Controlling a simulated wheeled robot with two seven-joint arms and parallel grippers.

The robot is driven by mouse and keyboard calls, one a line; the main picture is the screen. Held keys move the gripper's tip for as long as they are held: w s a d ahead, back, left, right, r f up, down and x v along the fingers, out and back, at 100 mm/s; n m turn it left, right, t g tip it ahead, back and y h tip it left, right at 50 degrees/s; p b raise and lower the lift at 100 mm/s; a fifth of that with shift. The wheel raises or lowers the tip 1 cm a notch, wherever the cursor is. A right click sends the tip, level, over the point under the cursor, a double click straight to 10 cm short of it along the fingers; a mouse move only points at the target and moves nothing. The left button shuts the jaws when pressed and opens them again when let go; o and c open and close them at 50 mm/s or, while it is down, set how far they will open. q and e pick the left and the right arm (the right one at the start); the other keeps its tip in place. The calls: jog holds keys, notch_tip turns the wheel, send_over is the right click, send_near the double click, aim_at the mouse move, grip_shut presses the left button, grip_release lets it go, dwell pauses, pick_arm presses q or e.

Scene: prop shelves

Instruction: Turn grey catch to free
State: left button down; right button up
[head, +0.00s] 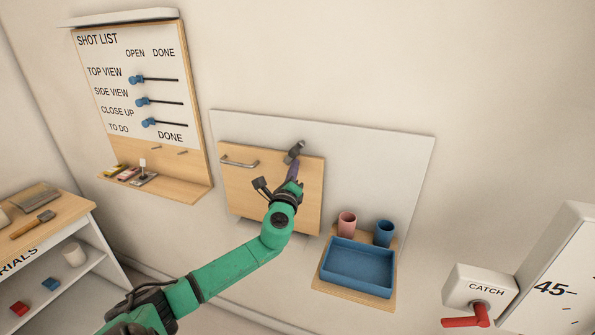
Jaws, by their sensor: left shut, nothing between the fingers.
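The grey catch (296,150) is a small dark turning piece at the top edge of a wooden door panel (240,185) on the white wall board. It sits tilted, with its lower end over the panel. My left gripper (294,170) is shut and empty, just below the catch in front of the panel. Its fingertips are close to the catch's lower end; whether they touch it I cannot tell. The gripper hides part of the panel. My right gripper is not in view.
The panel has a metal handle (239,162). A blue tray (358,268), a pink cup (347,222) and a blue cup (384,233) are to the lower right. A box labelled CATCH has a red lever (470,317). A shot list board (160,165) hangs at the upper left.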

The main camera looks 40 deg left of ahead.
pick_arm(q)
jog(key=m, duration=0.1)
jog(key=a+m+b, duration=0.1)
jog(key=m+t+b, duration=0.1)
jog(key=shift+s+a+h, duration=0.15)
jog(key=shift+s+h, duration=0.1)
jog(key=shift+h, duration=0.05)
jog(key=m, duration=0.1)
jog(key=m+b, duration=0.1)
jog(key=a+m, duration=0.1)
jog(key=shift+s+r+m+t+h, duration=0.15)
jog(key=shift+r+m+t+h, duration=0.15)
jog(key=shift+h, duration=0.1)
jog(key=m, duration=0.2)
jog(key=a+r+m+h+b, duration=0.1)
jog(key=m, duration=0.1)
jog(key=shift+s+a+r+t+b, duration=0.1)
jog(key=shift+s+r+t+b, duration=0.1)
jog(key=shift+t+b, duration=0.15)
jog(key=shift+a+r+m+h, duration=0.15)
jog(key=shift+m+h, duration=0.15)
jog(key=shift+m, duration=0.5)
jog(key=shift+r, duration=0.1)
